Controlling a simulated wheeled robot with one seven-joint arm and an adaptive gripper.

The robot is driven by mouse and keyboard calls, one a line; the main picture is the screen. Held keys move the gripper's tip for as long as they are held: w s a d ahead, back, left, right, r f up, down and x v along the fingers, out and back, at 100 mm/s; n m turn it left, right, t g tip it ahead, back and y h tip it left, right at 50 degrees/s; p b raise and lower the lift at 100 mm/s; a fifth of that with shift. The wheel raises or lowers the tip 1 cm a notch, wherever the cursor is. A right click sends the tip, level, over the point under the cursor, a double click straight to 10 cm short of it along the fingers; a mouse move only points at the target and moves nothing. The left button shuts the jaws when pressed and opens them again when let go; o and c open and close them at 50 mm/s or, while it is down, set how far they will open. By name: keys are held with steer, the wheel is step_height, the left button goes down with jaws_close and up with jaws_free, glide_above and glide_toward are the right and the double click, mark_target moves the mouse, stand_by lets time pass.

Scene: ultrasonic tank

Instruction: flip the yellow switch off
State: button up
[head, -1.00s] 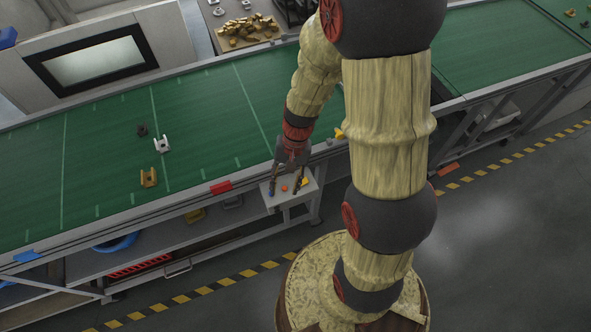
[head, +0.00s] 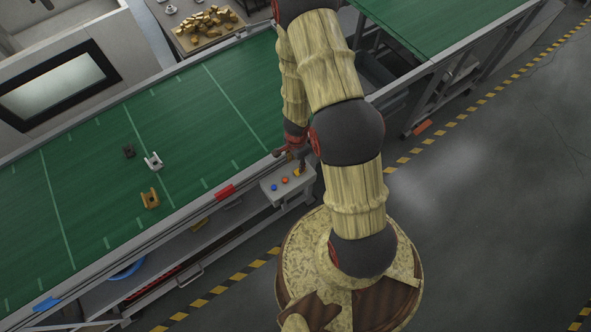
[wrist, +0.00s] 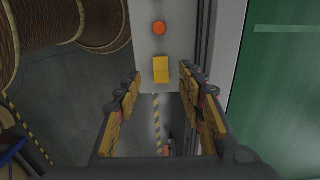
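The yellow switch (wrist: 161,69) is a small yellow block on a grey control box, below an orange button (wrist: 159,28) in the wrist view. My gripper (wrist: 161,76) is open, with one finger on each side of the switch in that view and a gap visible on both sides. I cannot tell how far above the box the fingertips are. In the head view, my gripper (head: 298,162) is over the right end of the control box (head: 270,198) and largely hides the switch. The orange button (head: 285,180) and a blue button (head: 274,187) show to its left.
The box sits at the front edge of a green conveyor belt (head: 90,190). A red block (head: 225,192) is on the conveyor rail to the left. Small parts, one white (head: 153,160) and one orange-yellow (head: 150,199), lie on the belt. Open floor lies to the right.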

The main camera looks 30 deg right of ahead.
mark_target(296, 174)
steer(key=f+b, duration=0.2)
steer(key=f, duration=0.1)
steer(key=f+b, duration=0.2)
steer(key=f, duration=0.2)
steer(key=shift+a+f, duration=0.2)
steer(key=shift+f, duration=0.05)
steer(key=c, duration=0.3)
jaws_close()
